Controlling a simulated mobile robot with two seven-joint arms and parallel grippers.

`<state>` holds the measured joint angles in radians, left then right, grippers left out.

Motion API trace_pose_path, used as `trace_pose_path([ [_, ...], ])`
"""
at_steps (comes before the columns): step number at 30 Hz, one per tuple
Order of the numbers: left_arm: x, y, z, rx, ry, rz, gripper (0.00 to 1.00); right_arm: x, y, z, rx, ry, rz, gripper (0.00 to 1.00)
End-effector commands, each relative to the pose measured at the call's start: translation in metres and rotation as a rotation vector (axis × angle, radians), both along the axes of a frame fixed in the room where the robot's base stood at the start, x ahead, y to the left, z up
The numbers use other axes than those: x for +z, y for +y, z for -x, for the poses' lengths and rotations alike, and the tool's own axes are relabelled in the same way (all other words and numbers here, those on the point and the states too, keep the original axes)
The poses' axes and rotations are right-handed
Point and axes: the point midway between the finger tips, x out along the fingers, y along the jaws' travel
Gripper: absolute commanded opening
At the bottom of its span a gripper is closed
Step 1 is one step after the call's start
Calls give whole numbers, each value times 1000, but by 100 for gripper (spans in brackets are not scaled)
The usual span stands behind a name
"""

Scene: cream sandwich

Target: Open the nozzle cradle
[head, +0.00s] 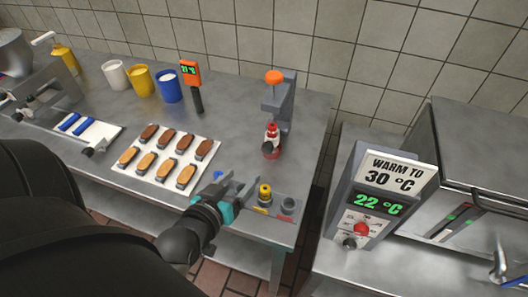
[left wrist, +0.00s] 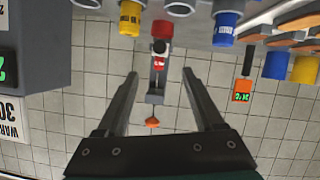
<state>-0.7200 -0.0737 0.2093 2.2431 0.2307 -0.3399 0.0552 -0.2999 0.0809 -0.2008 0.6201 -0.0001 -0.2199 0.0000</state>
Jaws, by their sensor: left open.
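A grey upright stand (head: 280,105) with an orange knob (head: 274,76) on top stands at the right end of the steel bench; I take it for the nozzle cradle. A red-and-white piece (head: 270,138) is at its front on a red base. In the left wrist view the stand (left wrist: 157,78) shows between my fingers, with its orange knob (left wrist: 152,122) below. My left gripper (head: 240,181) is open and empty, in front of the stand and apart from it, near the bench's front edge. It also shows in the left wrist view (left wrist: 160,73). My right gripper is out of view.
A yellow piece (head: 265,193) and a grey one (head: 288,205) sit close right of my left gripper. A tray (head: 203,160) of biscuits lies to the left. A thermometer (head: 191,75) and cups (head: 168,86) stand behind. A warmer display (head: 367,204) is at right.

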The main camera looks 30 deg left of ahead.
Motion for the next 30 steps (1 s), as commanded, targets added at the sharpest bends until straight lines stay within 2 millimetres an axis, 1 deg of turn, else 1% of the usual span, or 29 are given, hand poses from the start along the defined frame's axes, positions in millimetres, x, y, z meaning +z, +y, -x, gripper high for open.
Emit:
trace_pose_path([
  [11,-20,8,-49,-1,-1,-2,69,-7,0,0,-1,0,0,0],
  [21,-40,15,-98,-3,0,-2,69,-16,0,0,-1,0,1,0],
  [27,-50,19,-121,-2,1,-2,69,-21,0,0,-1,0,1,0],
  [30,-53,20,-128,-2,2,-2,69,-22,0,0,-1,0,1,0],
])
